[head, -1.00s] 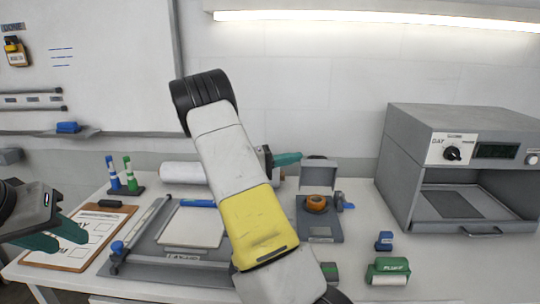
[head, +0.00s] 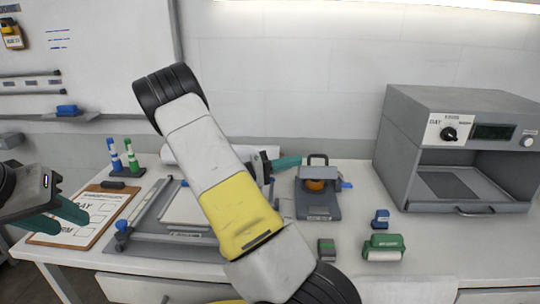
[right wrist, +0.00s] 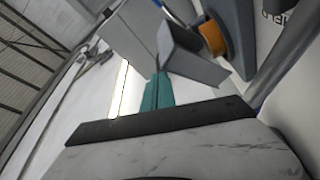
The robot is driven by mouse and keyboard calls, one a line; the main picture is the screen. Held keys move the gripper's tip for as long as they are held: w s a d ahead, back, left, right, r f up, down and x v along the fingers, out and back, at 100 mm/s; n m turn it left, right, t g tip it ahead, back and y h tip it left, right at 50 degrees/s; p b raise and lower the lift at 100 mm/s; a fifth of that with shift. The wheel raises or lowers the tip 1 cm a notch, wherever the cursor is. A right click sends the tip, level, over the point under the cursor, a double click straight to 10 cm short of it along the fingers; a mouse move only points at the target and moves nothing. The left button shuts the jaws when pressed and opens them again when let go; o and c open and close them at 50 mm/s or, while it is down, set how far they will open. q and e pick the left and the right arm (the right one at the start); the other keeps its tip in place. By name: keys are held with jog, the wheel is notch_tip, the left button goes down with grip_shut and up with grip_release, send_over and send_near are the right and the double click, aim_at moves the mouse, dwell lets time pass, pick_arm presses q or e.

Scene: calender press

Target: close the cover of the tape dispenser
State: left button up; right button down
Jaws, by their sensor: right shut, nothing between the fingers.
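The tape dispenser (head: 318,207) is a grey unit on the table, right of the paper trimmer. Its orange tape roll (head: 315,184) shows in part under the grey cover, which leans over it and has a dark handle loop on top. In the right wrist view the grey cover (right wrist: 192,66) stands at an angle to the body, with the orange roll (right wrist: 212,38) beside it. My right gripper (head: 296,160) is shut and empty, its teal tips just left of the cover; I cannot tell whether they touch. My left gripper (head: 75,223) is open and empty over the clipboard.
A grey oven-like machine (head: 460,150) stands at the right. A green stamp (head: 383,247), a blue block (head: 381,218) and a small grey-green block (head: 327,250) lie in front. The trimmer (head: 165,240) and marker stand (head: 125,172) are left. My right arm hides the table's middle.

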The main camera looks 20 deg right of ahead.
jog(key=shift+s+a+f, duration=0.1)
jog(key=shift+s+f, duration=0.05)
jog(key=shift+f, duration=0.1)
jog(key=shift+r, duration=0.1)
dwell(0.4)
